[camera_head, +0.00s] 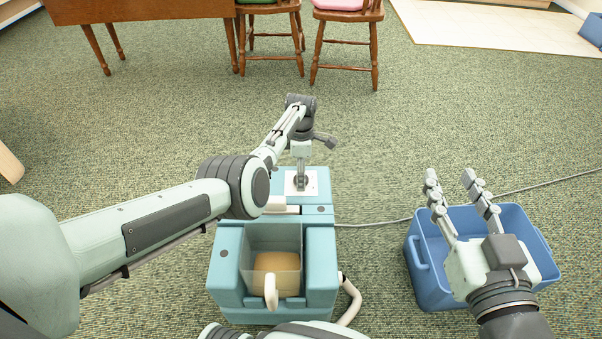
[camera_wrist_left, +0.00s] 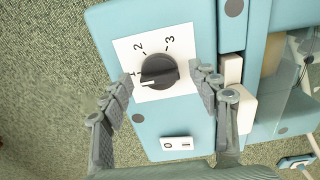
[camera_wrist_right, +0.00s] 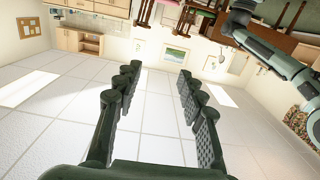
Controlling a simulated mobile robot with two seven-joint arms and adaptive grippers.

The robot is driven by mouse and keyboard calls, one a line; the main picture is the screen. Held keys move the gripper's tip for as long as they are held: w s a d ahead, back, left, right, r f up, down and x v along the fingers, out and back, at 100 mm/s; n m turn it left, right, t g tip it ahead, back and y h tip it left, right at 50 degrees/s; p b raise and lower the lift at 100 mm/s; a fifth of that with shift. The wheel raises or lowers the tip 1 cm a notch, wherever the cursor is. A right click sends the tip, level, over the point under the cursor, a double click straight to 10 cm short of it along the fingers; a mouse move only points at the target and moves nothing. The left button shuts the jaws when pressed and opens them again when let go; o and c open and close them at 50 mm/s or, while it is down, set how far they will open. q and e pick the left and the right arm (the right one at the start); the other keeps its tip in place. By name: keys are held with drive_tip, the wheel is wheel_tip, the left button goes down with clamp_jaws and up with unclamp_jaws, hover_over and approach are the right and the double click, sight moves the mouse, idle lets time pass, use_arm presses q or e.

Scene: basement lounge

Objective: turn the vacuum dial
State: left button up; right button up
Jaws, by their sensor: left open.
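The vacuum (camera_head: 222,262) is a teal box on the carpet, with a white dial plate on its far part. In the left wrist view the dark round dial (camera_wrist_left: 160,72) sits on that plate, which is marked 1, 2 and 3. The dial's white mark points left, close to the 1. My left gripper (camera_wrist_left: 165,84) is open, with one finger to each side of the dial; I cannot tell whether they touch it. In the head view my left arm partly hides the vacuum. My right gripper (camera_head: 452,182) is open and empty above the blue bin.
A blue bin (camera_head: 427,286) stands right of the vacuum. A pale hose (camera_head: 351,301) curls at the vacuum's right side, and a grey cord (camera_head: 385,221) runs right across the carpet. A 0/I switch (camera_wrist_left: 176,143) is near the dial. Chairs and a table stand far off.

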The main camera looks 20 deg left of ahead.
use_arm(q)
drive_tip(key=c, duration=1.2)
